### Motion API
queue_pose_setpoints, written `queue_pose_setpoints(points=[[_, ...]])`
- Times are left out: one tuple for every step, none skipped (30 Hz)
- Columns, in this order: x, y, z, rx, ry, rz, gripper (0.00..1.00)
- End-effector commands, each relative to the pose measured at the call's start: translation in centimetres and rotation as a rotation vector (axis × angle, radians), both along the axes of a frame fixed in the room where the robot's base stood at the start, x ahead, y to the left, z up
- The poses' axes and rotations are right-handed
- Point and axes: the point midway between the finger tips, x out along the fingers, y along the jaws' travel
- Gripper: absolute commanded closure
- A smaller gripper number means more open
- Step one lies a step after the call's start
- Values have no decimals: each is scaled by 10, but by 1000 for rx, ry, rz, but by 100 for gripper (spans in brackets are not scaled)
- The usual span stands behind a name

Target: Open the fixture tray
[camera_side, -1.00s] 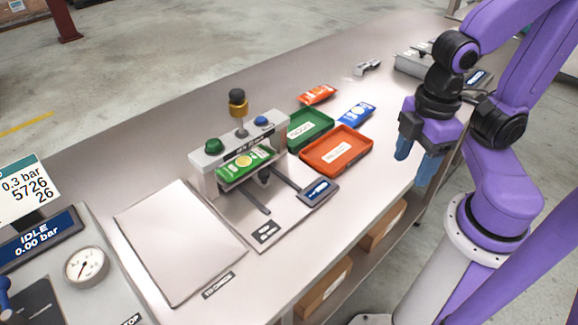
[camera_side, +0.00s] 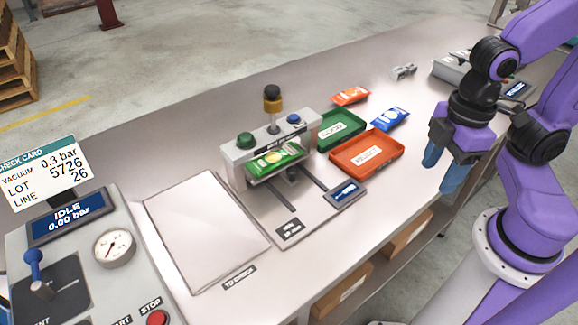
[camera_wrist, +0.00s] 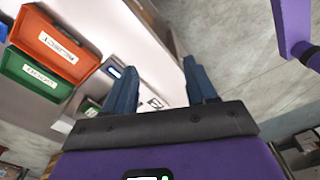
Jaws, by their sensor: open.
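The fixture (camera_side: 240,160) is a pale grey bridge-like block on the bench, with a green button, a blue button and a dark-and-gold knob on top. A green packet (camera_side: 274,160) lies tilted at its front, on what looks like the fixture tray, mostly hidden under the packet. Two dark rails (camera_side: 312,177) run forward from the fixture over a pale plate. My gripper (camera_side: 443,168) is open and empty, pointing down to the right of the orange tray and apart from the fixture. Its two blue fingers stand apart in the wrist view (camera_wrist: 160,95).
A green tray (camera_side: 320,140) and an orange tray (camera_side: 366,170) sit right of the fixture, with orange and blue packets (camera_side: 390,119) behind. A small display (camera_side: 346,194) stands at the front. A flat pale panel (camera_side: 205,235) and gauge console (camera_side: 60,265) lie left.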

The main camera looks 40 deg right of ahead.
Motion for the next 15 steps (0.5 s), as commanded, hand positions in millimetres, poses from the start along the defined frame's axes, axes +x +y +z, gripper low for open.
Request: queue_pose_setpoints(points=[[8,5,1,13,-1,-15,44],[14,9,2,24,-4,-25,44],[23,15,3,41,-10,-40,44],[31,19,4,52,-14,-51,44],[40,24,6,68,-19,-64,44],[52,30,7,87,-27,-83,44],[62,34,8,103,-35,-97,44],[71,38,9,116,-42,-109,44],[85,43,11,136,-55,-128,44],[95,46,12,149,-63,-141,44],[105,49,14,162,-73,-155,44],[119,52,15,179,-87,-172,44],[130,54,17,192,-99,-186,44],[140,56,18,203,-110,-199,44],[153,58,19,217,-125,-215,44]])
